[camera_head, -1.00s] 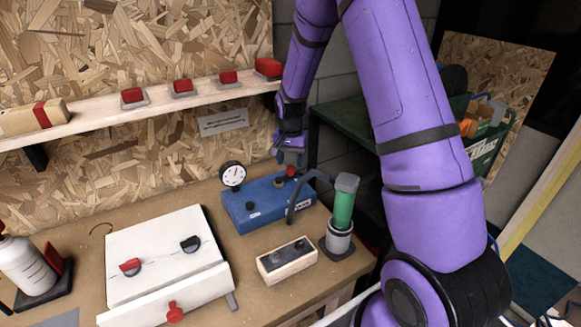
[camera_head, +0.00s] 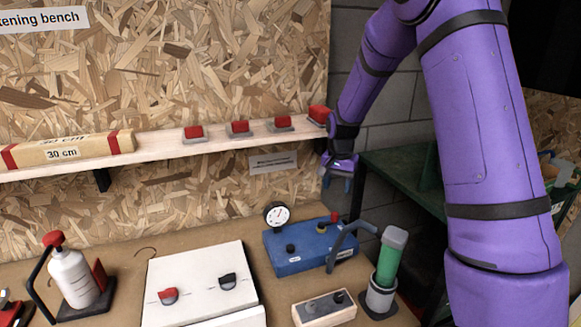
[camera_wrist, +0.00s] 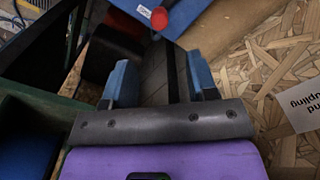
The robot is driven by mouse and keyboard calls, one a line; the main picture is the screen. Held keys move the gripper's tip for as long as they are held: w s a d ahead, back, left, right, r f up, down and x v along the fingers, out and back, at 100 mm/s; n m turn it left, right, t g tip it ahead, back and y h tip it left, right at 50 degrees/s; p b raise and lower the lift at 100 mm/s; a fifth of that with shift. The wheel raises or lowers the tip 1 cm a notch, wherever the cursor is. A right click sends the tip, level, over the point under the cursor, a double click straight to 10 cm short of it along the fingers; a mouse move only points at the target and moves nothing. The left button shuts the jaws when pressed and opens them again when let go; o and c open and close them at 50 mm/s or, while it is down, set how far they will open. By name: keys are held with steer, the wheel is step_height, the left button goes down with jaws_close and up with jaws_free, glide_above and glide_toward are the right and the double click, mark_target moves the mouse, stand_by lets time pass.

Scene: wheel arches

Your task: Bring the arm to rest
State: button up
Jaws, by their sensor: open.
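My purple arm comes down from the upper right in the head view. My gripper (camera_head: 339,174) hangs near the right end of the shelf, in front of the grey block wall and above the blue box with the gauge. In the wrist view my gripper (camera_wrist: 160,82) shows two blue fingertips standing apart with nothing between them. A blue box (camera_head: 308,246) with a dial gauge sits on the bench below it. The blue box also shows at the top of the wrist view (camera_wrist: 184,10), with a red knob.
The wooden shelf (camera_head: 228,137) carries several red buttons and a 30 cm block (camera_head: 65,150). On the bench (camera_head: 115,255) stand a white panel (camera_head: 200,282), a green cylinder (camera_head: 390,256), a wooden switch box (camera_head: 322,308) and a white bottle (camera_head: 70,275). A green table (camera_head: 410,177) stands right.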

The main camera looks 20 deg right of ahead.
steer(key=s+a+r+n+t, duration=0.1)
steer(key=s+a+r+n, duration=0.15)
steer(key=s+r, duration=0.55)
steer(key=s+a+r+n+t, duration=0.25)
steer(key=s+r, duration=0.35)
steer(key=r, duration=0.4)
steer(key=s+a+r+n+t, duration=0.1)
steer(key=s+r+n, duration=0.1)
steer(key=s, duration=0.7)
steer(key=s+a+r+n, duration=0.1)
steer(key=s+a+r, duration=0.1)
steer(key=s, duration=0.8)
steer(key=shift+s+a+r+n+t, duration=0.15)
steer(key=shift+a+r+n+t, duration=0.1)
steer(key=shift+r+n+t, duration=0.15)
